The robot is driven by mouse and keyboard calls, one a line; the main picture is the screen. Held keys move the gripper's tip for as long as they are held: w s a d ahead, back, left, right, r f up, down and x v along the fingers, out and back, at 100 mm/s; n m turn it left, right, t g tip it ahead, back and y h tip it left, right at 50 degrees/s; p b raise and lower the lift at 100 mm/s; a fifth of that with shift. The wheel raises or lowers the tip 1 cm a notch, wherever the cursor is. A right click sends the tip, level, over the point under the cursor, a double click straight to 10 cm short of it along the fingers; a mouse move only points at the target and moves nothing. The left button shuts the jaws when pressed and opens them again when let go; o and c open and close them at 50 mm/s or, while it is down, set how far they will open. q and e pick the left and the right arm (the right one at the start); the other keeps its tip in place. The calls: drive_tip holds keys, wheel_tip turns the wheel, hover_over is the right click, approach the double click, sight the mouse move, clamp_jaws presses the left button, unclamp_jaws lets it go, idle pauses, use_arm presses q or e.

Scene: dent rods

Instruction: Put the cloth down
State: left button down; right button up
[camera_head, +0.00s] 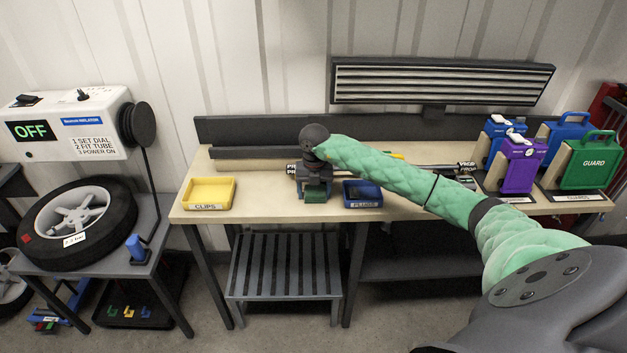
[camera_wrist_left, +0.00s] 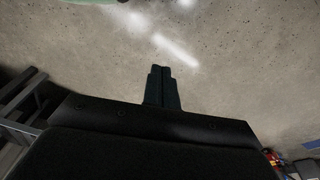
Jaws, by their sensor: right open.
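My right arm reaches in from the right, and its gripper (camera_head: 316,180) points down over the workbench, between the yellow clips bin and the blue plugs bin. It is open. A small dark green and tan item (camera_head: 316,196) shows right below it; I cannot tell whether this is the cloth or whether the fingers touch it. No cloth can be made out for sure. My left gripper (camera_wrist_left: 162,72) shows only in the left wrist view, above bare floor, with its fingers together and nothing visible between them.
On the workbench (camera_head: 260,200) stand the yellow clips bin (camera_head: 208,193), the blue plugs bin (camera_head: 362,194), a purple case (camera_head: 521,163) and a green guard case (camera_head: 594,160). Left, a wheel (camera_head: 68,222) lies on a side table below an inflator reading OFF (camera_head: 75,125).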

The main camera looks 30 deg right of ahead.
sight(316, 189)
drive_tip(key=shift+s+f, duration=0.3)
drive_tip(key=shift+f, duration=0.05)
use_arm(q)
drive_tip(key=s+a+f+p, duration=0.1)
drive_tip(key=f+p, duration=0.1)
drive_tip(key=f, duration=0.3)
drive_tip(key=s+a+f+p, duration=0.2)
drive_tip(key=f, duration=0.3)
drive_tip(key=shift+s+a+t+p, duration=0.25)
drive_tip(key=shift+a+t+p, duration=0.05)
drive_tip(key=shift+t+p, duration=0.1)
use_arm(e)
wheel_tip(316, 189, up, 13)
drive_tip(key=shift+w+d, duration=0.25)
drive_tip(key=shift+w, duration=0.15)
